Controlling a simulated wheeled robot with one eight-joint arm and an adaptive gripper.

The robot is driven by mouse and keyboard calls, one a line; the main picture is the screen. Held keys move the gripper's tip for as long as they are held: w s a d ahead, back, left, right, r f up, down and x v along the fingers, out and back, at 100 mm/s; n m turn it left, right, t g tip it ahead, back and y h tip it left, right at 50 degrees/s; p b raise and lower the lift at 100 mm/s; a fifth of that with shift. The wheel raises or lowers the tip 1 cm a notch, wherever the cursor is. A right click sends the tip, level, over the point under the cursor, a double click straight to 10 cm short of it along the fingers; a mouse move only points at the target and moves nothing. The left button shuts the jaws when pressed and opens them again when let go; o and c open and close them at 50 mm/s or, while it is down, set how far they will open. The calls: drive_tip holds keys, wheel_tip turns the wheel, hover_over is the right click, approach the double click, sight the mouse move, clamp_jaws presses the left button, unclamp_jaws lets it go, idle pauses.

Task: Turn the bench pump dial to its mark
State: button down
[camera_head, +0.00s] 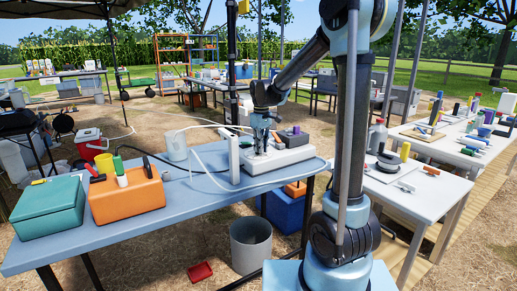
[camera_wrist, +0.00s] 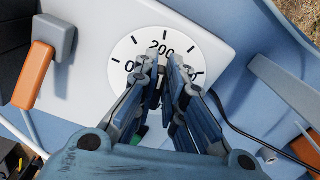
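In the wrist view, the dial's round white face (camera_wrist: 128,52) has black ticks, "200" at the top and a "0" at the left. It sits on a pale pump housing (camera_wrist: 95,40). My gripper (camera_wrist: 164,64) is over the dial, one fingertip on each side of its middle, with a gap between them. Something dark shows low between the fingers; the fingers hide most of it, and contact cannot be told. In the head view, my gripper (camera_head: 261,148) points down at the white pump (camera_head: 286,157) on the blue bench.
On the bench (camera_head: 200,200) stand an orange box (camera_head: 125,195), a green box (camera_head: 48,207) and a clear beaker (camera_head: 175,146). A pale hose loops beside the pump.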

drive_tip(key=m, duration=0.5)
drive_tip(key=shift+s+a+m, duration=0.15)
drive_tip(key=shift+a+m, duration=0.1)
drive_tip(key=shift+m, duration=0.15)
drive_tip(key=shift+m, duration=0.3)
drive_tip(key=c, duration=1.6)
unclamp_jaws()
wheel_tip(320, 180, up, 12)
